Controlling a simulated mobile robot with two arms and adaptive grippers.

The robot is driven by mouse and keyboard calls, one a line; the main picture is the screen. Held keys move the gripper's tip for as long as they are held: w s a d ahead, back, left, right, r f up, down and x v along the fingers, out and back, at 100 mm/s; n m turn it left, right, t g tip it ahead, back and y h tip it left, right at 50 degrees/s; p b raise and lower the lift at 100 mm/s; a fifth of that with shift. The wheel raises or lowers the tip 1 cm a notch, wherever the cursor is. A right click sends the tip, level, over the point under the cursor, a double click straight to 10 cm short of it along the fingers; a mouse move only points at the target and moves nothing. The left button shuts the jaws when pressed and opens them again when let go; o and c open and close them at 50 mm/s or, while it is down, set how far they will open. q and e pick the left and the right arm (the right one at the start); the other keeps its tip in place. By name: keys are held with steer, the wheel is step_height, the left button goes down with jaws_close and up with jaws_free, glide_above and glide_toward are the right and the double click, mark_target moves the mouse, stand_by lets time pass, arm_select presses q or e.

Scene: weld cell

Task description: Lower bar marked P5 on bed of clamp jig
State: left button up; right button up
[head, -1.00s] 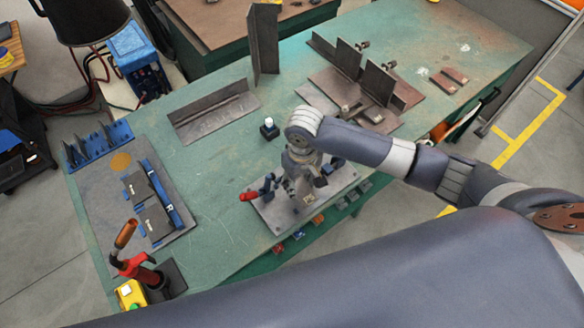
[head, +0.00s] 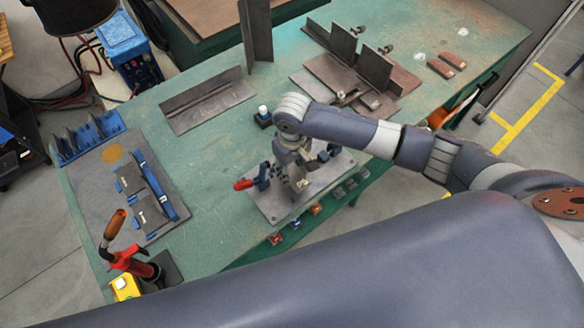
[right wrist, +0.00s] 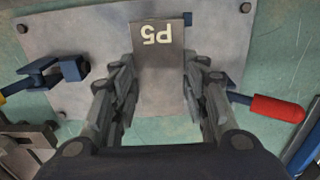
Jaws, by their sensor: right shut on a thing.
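The bar marked P5 (right wrist: 158,75) shows in the right wrist view as a dark flat piece with pale lettering, upside down in the picture. My right gripper (right wrist: 160,88) is shut on it, one finger along each side. In the head view my right gripper (head: 297,180) is over the clamp jig (head: 272,204), a grey plate with a red-handled clamp (head: 244,184) at its left. The jig plate (right wrist: 75,30) lies beneath the bar in the right wrist view. The gap between bar and bed cannot be told. My left gripper is not in view.
A red torch-like tool in a stand (head: 135,265) is at the front left. Angle irons (head: 208,102) and upright plates (head: 345,45) stand at the back. A small white-capped bottle (head: 263,115) stands behind the jig.

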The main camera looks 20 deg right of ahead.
mark_target(292, 172)
steer(key=shift+f+b, duration=0.8)
steer(key=shift+f, duration=0.9)
steer(key=shift+f, duration=0.3)
steer(key=o, duration=1.1)
steer(key=shift+f, duration=0.1)
